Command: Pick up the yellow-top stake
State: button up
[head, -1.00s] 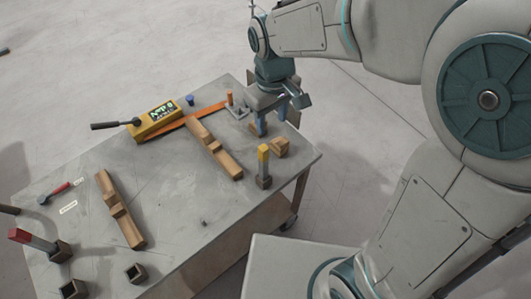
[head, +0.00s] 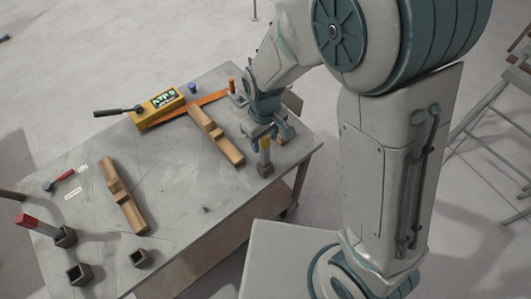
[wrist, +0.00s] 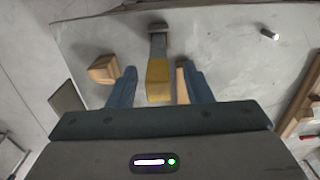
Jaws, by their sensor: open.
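The yellow-top stake (head: 264,158) stands upright in a small dark socket near the table's right corner. In the head view my gripper (head: 262,139) is over its top and hides most of the yellow. In the wrist view the stake's yellow top (wrist: 158,82) lies between my two blue fingers (wrist: 159,74), with visible gaps on both sides. The fingers are open and nothing is gripped. The grey shaft runs away from the yellow part to the socket (wrist: 158,28).
A wooden block (wrist: 104,69) is just outside the left finger in the wrist view; more wood shows by the right finger. A long notched beam (head: 217,137) lies left of my gripper. A red-top stake (head: 38,227) stands far left. The table's front middle is mostly clear.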

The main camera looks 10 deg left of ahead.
jog(key=shift+f, duration=0.85)
grip_shut()
jog(key=shift+w, duration=0.1)
